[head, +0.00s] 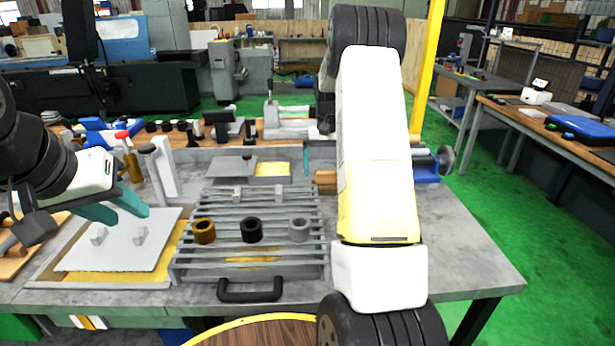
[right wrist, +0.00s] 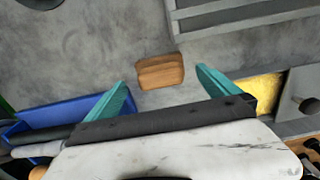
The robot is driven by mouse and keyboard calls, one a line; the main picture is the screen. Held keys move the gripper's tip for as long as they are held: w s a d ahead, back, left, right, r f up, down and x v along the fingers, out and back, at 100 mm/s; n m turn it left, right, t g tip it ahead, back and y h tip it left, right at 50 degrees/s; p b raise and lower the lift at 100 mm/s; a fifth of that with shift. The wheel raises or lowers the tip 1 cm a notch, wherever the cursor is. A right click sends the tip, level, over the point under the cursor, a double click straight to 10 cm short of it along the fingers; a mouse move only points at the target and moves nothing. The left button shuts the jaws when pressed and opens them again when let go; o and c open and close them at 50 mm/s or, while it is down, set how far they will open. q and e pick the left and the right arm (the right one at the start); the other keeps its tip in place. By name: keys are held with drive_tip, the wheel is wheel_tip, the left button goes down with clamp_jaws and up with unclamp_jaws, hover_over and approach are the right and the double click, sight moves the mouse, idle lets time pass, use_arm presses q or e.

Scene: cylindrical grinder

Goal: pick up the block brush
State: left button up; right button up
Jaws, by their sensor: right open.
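The block brush (right wrist: 160,72) shows in the right wrist view as a small wooden block on the grey bench top. It also shows in the head view (head: 325,178), partly hidden behind my right arm. My right gripper (right wrist: 161,82) is open, with one teal finger to each side of the brush in the picture and bare bench around it. No contact with the brush shows. In the head view my right gripper is mostly hidden by its own arm. My left gripper (head: 130,214) is open and empty above a pale plate at the left.
A slatted grey rack (head: 285,262) with three rings stands left of the brush. A blue tray (right wrist: 35,125) with dark and grey tools shows in the right wrist view. A yellow-lined tray (head: 270,167) lies behind the rack. The bench's front right is clear.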

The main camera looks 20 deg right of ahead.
wheel_tip(320, 180, down, 4)
drive_tip(key=shift+r, duration=0.25)
drive_tip(key=shift+c, duration=0.2)
drive_tip(key=c, duration=1.4)
drive_tip(key=shift+c, duration=0.2)
drive_tip(key=shift+r, duration=0.15)
wheel_tip(320, 180, up, 10)
drive_tip(key=shift+f, duration=0.1)
